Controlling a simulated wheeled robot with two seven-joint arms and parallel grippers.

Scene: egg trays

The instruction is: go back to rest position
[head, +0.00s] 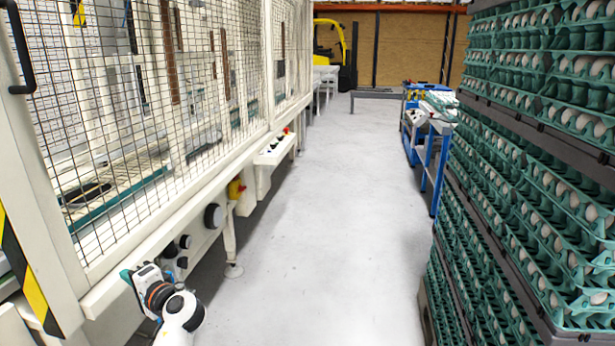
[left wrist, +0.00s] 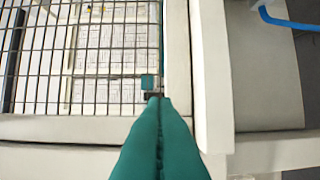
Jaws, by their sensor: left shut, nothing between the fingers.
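My left gripper (head: 127,273) shows at the bottom left of the head view, at the end of my white arm, close to the lower beam of the caged machine. In the left wrist view its two green fingers (left wrist: 158,105) are together with nothing between them. They point toward the machine's frame and wire mesh; I cannot tell whether they touch it. My right gripper is not in view.
The caged machine (head: 85,250) with wire mesh lines the left side. Stacked green egg trays (head: 520,215) fill the right. A blue cart (head: 440,165) stands beyond them, and a yellow forklift (head: 343,45) at the back. The grey floor (head: 320,240) between is clear.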

